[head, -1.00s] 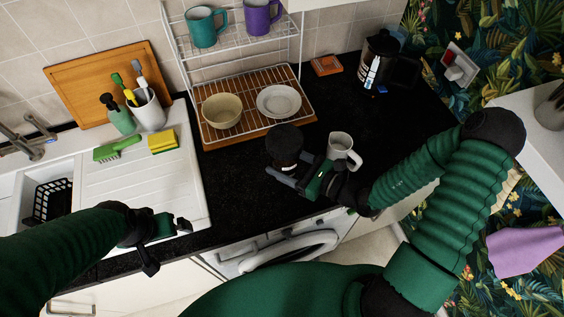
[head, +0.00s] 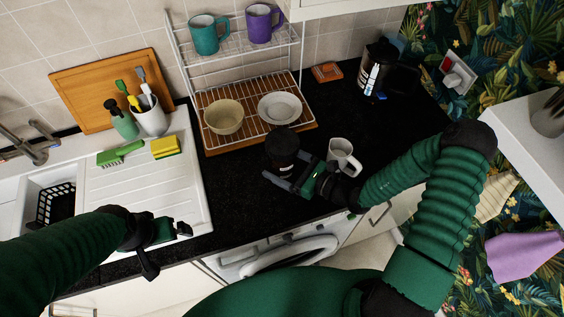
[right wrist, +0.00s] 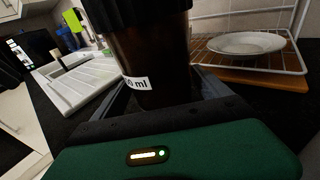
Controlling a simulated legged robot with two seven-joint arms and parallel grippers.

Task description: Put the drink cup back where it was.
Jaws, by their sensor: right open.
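The drink cup (head: 282,143) is dark brown with a black lid and stands upright on the black worktop, in front of the dish rack. In the right wrist view the cup (right wrist: 155,62) fills the upper middle, with a white label ending in "ml"; its top is cut off. My right gripper (head: 287,174) is open, with its fingers low on either side of the cup; contact cannot be told. My left gripper (head: 168,243) is open and empty, above the front edge of the sink unit.
A white mug (head: 341,152) stands close right of my right gripper. The dish rack (head: 243,143) behind holds a bowl (head: 223,117), a plate (head: 280,107) and two mugs above. A coffee pot (head: 378,68) stands at the back right.

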